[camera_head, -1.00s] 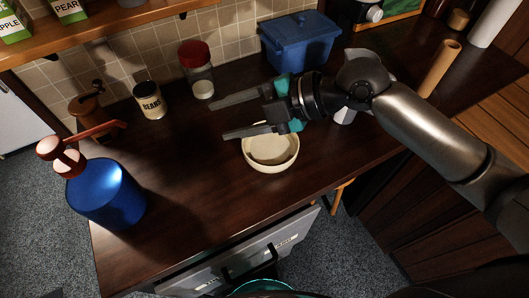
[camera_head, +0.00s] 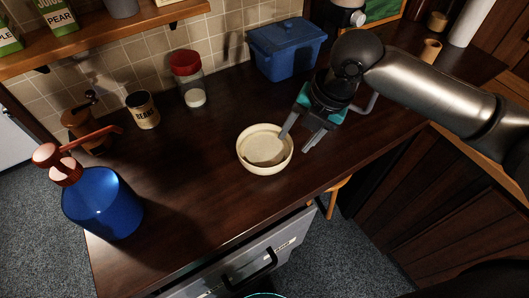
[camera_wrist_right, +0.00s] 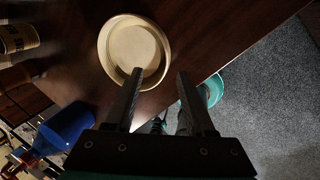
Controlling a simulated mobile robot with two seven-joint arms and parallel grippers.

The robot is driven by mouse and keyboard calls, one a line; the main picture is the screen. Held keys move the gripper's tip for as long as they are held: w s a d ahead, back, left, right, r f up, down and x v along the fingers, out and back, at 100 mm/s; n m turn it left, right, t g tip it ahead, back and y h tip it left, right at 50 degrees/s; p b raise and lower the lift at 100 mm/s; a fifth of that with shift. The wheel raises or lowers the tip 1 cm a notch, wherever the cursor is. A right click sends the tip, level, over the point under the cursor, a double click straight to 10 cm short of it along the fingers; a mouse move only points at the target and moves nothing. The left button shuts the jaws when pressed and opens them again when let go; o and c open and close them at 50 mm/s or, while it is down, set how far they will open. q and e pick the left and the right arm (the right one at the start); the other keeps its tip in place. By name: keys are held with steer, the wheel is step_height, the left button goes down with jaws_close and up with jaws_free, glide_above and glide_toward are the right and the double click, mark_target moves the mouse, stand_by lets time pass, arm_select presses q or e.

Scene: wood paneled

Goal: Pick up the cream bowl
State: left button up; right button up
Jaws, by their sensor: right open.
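The cream bowl (camera_head: 264,137) sits upright on the dark wooden counter, near its front edge, in the head view. It also shows in the right wrist view (camera_wrist_right: 134,48), just beyond the fingertips. My right gripper (camera_head: 298,142) is open and empty, pointing down at the bowl's right side. One finger overlaps the bowl's right rim in the head view; I cannot tell whether it touches. In the wrist view the fingers (camera_wrist_right: 160,75) show apart, with the left fingertip over the bowl's near rim. My left gripper is not in view.
A beans can (camera_head: 143,111), a red-lidded jar (camera_head: 188,80) and a blue lidded box (camera_head: 286,48) stand along the tiled wall. The counter (camera_head: 190,165) left of the bowl is clear.

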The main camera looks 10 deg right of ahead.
mark_target(289, 152)
steer(key=x, duration=0.5)
steer(key=b+x, duration=0.1)
steer(key=x, duration=0.1)
steer(key=shift+s+d+f, duration=0.2)
steer(key=shift+d+f, duration=0.05)
steer(key=shift+f, duration=0.05)
jaws_close()
steer(key=shift+r, duration=0.1)
stand_by(1.1)
